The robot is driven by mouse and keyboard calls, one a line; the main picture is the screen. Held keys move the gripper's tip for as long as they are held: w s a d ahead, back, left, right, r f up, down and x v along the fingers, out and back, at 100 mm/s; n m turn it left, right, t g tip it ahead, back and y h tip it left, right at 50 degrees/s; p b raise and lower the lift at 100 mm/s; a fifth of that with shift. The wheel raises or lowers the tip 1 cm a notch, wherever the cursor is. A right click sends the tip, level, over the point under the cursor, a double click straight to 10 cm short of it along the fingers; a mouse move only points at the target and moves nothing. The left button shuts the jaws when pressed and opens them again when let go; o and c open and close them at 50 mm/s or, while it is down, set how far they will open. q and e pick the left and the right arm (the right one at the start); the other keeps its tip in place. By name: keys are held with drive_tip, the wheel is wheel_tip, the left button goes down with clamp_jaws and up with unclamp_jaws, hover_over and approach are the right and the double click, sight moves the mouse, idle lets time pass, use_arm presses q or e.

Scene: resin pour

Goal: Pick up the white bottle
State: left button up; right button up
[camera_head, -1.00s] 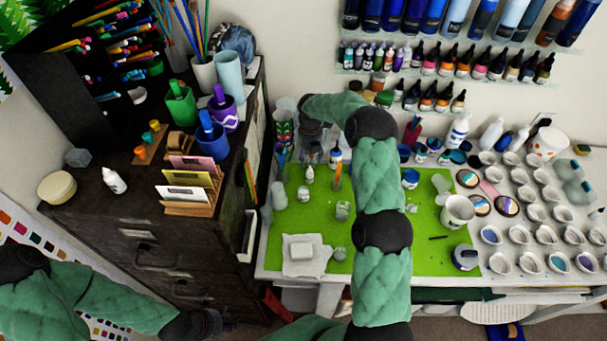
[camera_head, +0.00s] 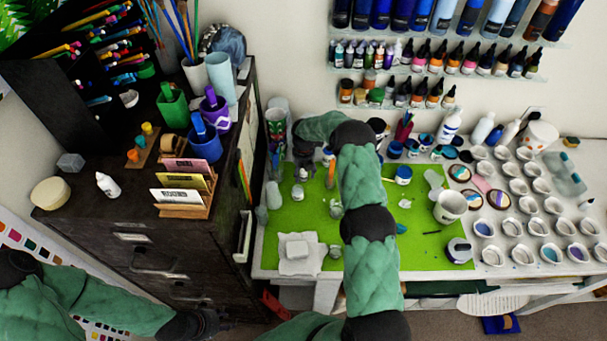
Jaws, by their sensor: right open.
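A small white bottle (camera_head: 302,174) stands on the green mat (camera_head: 385,255) near its back left corner. My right gripper (camera_head: 303,166) is open and low over this bottle, with its fingers hiding part of it; contact cannot be made out. Another small white bottle (camera_head: 108,185) with a pointed tip stands on the dark cabinet. Taller white bottles (camera_head: 482,128) stand at the back of the table. My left gripper (camera_head: 207,324) is low in front of the cabinet, too dark to read.
A small jar (camera_head: 298,192) stands just in front of my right gripper. A white block (camera_head: 297,246), a white cup (camera_head: 450,206) and several small bowls (camera_head: 513,227) are on the table. Card holders and pen cups crowd the cabinet (camera_head: 110,225).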

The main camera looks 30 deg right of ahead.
drive_tip(key=shift+f, duration=0.25)
drive_tip(key=c, duration=1)
drive_tip(key=shift+c, duration=0.2)
drive_tip(key=shift+r, duration=0.1)
drive_tip(key=shift+r, duration=0.5)
wheel_tip(320, 180, up, 2)
drive_tip(key=shift+r+b, duration=0.1)
drive_tip(key=shift+b, duration=0.25)
drive_tip(key=s+a+r, duration=0.2)
drive_tip(key=s+r, duration=0.3)
drive_tip(key=s, duration=0.1)
drive_tip(key=s+a+r, duration=0.2)
drive_tip(key=s+r, duration=0.2)
drive_tip(key=s, duration=0.3)
drive_tip(key=shift+a+r+b, duration=0.35)
drive_tip(key=shift+a+b, duration=0.05)
